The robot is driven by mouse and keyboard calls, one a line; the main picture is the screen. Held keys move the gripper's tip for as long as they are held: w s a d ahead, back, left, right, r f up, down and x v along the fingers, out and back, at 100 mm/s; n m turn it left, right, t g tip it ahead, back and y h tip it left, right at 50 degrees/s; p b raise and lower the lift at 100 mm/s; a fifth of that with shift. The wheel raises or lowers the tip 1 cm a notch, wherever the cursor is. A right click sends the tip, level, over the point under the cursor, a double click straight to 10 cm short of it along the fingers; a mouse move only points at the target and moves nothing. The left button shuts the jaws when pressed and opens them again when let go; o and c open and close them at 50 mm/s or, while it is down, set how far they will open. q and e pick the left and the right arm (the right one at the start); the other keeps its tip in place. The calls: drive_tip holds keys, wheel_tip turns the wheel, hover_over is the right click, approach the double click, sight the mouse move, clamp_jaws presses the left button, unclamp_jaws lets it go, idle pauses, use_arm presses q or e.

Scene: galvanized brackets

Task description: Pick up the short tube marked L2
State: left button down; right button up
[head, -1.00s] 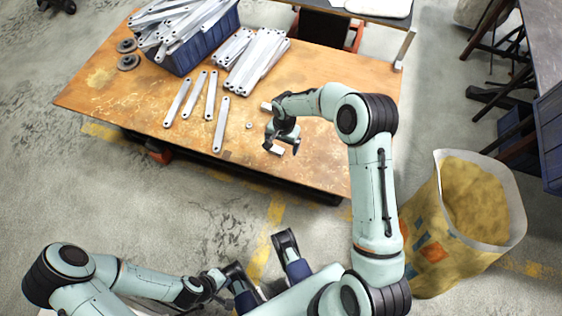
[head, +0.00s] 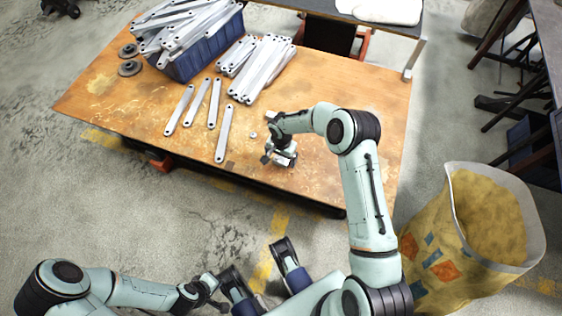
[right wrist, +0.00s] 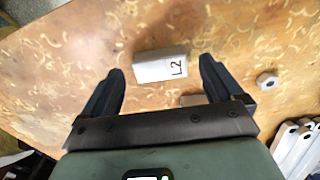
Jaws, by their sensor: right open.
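The short tube marked L2 (right wrist: 161,66) is a pale block-like piece with dark lettering. It lies on the wooden table top, between and a little beyond the fingers in the right wrist view. My right gripper (right wrist: 162,70) is open, with one dark finger on each side of the tube and a gap to each. In the head view my right gripper (head: 280,157) is low over the front middle of the table and partly hides the tube. A second pale piece (right wrist: 192,99) shows behind the gripper's palm edge, mostly hidden. My left gripper (head: 207,284) is off the table; its jaws are unclear.
A small nut (right wrist: 267,81) lies beside the gripper. Several flat galvanized bars (head: 200,108) lie left of it, with a stack of brackets (head: 262,68) behind. A blue crate (head: 207,58) full of brackets stands at the back left. The table's right side (head: 365,105) is clear.

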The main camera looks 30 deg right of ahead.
drive_tip(key=shift+f, duration=0.6)
drive_tip(key=c, duration=1.2)
drive_tip(key=shift+o, duration=0.2)
drive_tip(key=shift+r, duration=0.1)
